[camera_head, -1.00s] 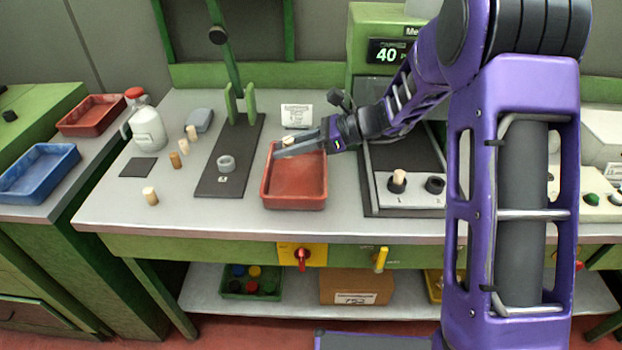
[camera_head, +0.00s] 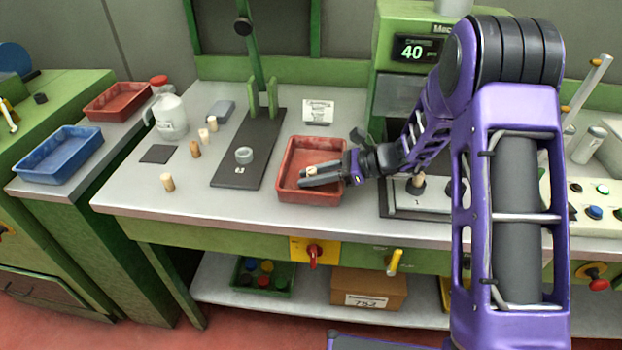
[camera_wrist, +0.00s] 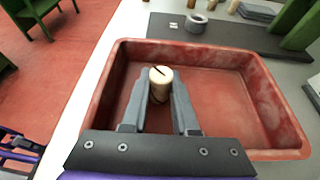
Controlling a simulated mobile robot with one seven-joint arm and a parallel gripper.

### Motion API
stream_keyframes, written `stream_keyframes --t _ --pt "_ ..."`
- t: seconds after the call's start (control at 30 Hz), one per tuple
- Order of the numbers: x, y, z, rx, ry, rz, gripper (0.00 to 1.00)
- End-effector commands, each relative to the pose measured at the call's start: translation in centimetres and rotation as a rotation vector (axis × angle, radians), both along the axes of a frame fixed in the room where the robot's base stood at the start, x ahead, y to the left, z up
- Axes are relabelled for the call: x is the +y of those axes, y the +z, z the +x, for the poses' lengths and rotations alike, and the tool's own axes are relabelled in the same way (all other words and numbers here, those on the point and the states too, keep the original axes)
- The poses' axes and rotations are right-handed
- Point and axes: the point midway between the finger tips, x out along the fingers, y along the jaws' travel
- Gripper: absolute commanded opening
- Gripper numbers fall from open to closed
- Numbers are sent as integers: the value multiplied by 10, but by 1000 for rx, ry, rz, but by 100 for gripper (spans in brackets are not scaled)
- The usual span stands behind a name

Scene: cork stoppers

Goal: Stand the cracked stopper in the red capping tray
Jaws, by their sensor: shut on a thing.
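My gripper (camera_head: 305,175) is shut on a pale cork stopper (camera_wrist: 160,78) with a dark crack across its top. The stopper stands about upright between the fingertips and shows small in the head view (camera_head: 312,170). My fingers (camera_wrist: 158,98) are inside the outline of the red tray (camera_head: 310,197) on the bench, near one side of it. The tray's bare red floor shows in the wrist view (camera_wrist: 225,95). Whether the stopper's base touches the floor cannot be told; the fingers hide its lower part.
Several loose stoppers stand left on the bench, one (camera_head: 167,182) nearest the front edge. A dark stand (camera_head: 235,175) with a grey ring (camera_head: 244,155) is left of the tray. A numbered block with a stopper (camera_head: 416,182) is right. Another red tray (camera_head: 118,100) and a blue tray (camera_head: 60,155) sit far left.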

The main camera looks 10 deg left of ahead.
Motion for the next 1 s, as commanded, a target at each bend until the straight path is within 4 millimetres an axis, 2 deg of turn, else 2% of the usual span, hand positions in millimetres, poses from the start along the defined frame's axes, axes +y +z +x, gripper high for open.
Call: stream_keyframes --t 0.03,0.4,0.43,0.57,0.9,1.0 --pt "0 -6 0 2 -1 0 0" --pt "0 -10 0 0 0 0 0" --pt "0 -8 0 -1 0 0 32" --pt "0 -8 0 -1 0 0 56" --pt "0 -2 0 -1 0 0 57" --pt "-12 1 1 -2 -1 0 57"
